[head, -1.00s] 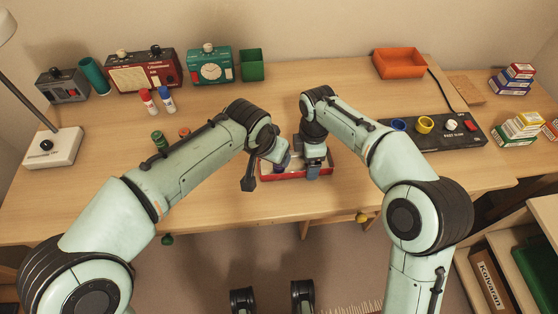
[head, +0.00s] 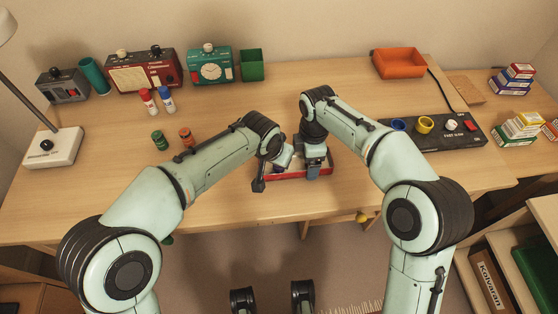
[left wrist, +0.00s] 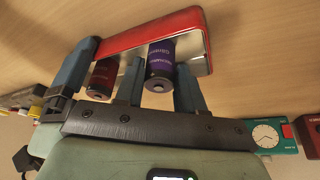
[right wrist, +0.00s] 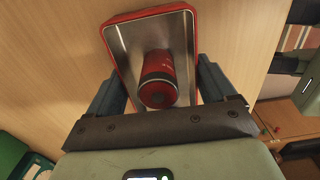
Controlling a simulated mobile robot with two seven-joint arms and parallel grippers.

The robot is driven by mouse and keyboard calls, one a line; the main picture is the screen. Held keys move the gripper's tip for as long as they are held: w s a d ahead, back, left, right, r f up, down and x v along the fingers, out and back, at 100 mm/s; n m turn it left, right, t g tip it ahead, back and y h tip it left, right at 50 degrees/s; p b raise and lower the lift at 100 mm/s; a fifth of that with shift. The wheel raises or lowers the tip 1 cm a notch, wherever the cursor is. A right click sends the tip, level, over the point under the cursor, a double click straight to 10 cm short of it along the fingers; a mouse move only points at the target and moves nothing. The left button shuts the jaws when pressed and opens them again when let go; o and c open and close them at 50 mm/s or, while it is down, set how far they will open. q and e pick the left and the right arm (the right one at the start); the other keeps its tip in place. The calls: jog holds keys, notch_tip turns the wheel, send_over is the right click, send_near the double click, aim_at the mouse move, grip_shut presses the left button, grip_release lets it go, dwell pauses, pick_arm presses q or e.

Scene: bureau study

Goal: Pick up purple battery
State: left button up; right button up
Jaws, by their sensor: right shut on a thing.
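The purple battery (left wrist: 160,64) shows in the left wrist view, in the red-rimmed metal tray (left wrist: 122,40). My left gripper (left wrist: 161,72) is open, with its blue fingers on either side of the purple battery and gaps beside it. In the head view the left gripper hides the battery. My right gripper (right wrist: 157,70) is shut on the tray, its fingers outside the two long rims; the tray also shows in the right wrist view (right wrist: 122,45). A red battery (right wrist: 158,82) is in the tray between those fingers, apart from them.
A green battery (head: 159,140) and an orange one (head: 187,138) stand on the desk at left. A black panel (head: 450,138) with cups and an orange bin (head: 399,63) are at right.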

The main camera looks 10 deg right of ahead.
pick_arm(q)
jog(key=shift+r, duration=0.15)
notch_tip(320, 180, up, 10)
jog(key=shift+f, duration=0.1)
dwell(0.4)
pick_arm(e)
jog(key=o, duration=0.9)
jog(key=shift+r, duration=0.1)
notch_tip(320, 180, up, 12)
jog(key=shift+f, duration=0.1)
